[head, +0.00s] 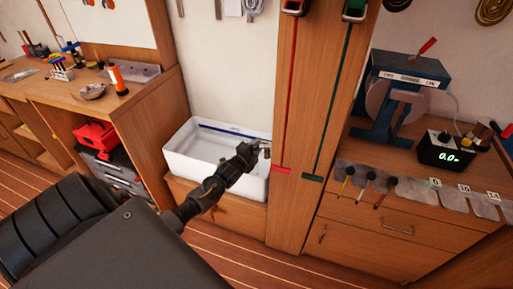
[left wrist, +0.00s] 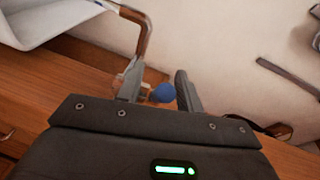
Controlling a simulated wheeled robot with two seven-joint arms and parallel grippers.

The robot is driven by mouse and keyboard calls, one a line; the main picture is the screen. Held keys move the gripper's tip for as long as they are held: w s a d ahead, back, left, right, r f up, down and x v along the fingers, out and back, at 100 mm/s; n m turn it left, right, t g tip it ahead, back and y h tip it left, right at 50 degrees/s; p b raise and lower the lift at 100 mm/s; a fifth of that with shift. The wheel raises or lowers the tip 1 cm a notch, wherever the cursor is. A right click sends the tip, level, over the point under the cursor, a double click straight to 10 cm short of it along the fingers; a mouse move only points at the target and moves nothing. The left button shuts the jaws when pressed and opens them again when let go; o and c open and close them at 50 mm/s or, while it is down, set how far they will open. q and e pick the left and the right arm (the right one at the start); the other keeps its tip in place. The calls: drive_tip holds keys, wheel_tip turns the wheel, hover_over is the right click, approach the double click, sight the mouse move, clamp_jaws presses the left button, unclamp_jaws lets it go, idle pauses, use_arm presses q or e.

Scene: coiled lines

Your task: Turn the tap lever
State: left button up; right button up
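In the left wrist view a copper-coloured tap pipe (left wrist: 144,36) curves beside the white sink (left wrist: 45,18). A blue knob (left wrist: 163,93), seemingly the tap lever's end, shows between the two fingers of my left gripper (left wrist: 158,78). The fingers are apart, with a gap visible beside the knob; I cannot tell whether either touches it. In the head view my left gripper (head: 262,148) is at the right end of the white sink (head: 190,167). The tap is too small and covered to make out there. My right gripper is not in view.
A wooden post with a red strip (head: 288,100) and a green strip (head: 333,105) stands just right of the sink. A workbench with an orange-and-black torch (head: 117,78) is at the left.

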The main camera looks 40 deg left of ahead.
use_arm(q)
drive_tip(key=shift+w, duration=0.1)
clamp_jaws()
